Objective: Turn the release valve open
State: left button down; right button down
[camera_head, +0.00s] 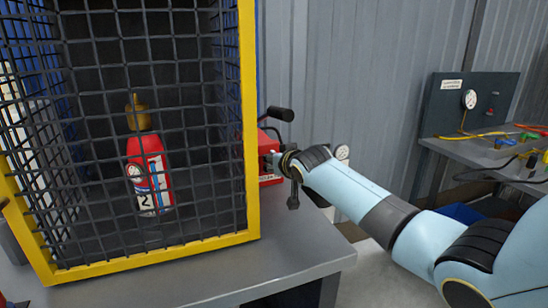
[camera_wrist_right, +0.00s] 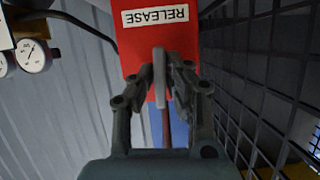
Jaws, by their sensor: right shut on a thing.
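The red release box (camera_head: 268,181) stands beside the cage on the grey bench, and the right wrist view shows its white RELEASE label (camera_wrist_right: 155,15). The grey release valve handle (camera_wrist_right: 159,68) sticks out from the box's red face. My right gripper (camera_head: 276,162) is at the box. In the right wrist view its two fingers (camera_wrist_right: 160,85) are closed on the handle from both sides. In the head view my gripper and wrist cover most of the handle. My left gripper is not in view.
A yellow-framed mesh cage (camera_head: 253,120) holding a red fire extinguisher (camera_head: 148,172) stands close left of my right gripper. A side bench (camera_head: 470,150) with a gauge panel (camera_head: 468,105) stands at the right.

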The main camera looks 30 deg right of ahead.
jog(key=shift+n, duration=0.3)
dwell(0.4)
jog(key=c, duration=1.4)
grip_release()
jog(key=shift+o, duration=0.2)
jog(key=shift+s, duration=0.15)
jog(key=v, duration=1.1)
jog(key=shift+s+a, duration=0.3)
jog(key=shift+r, duration=0.15)
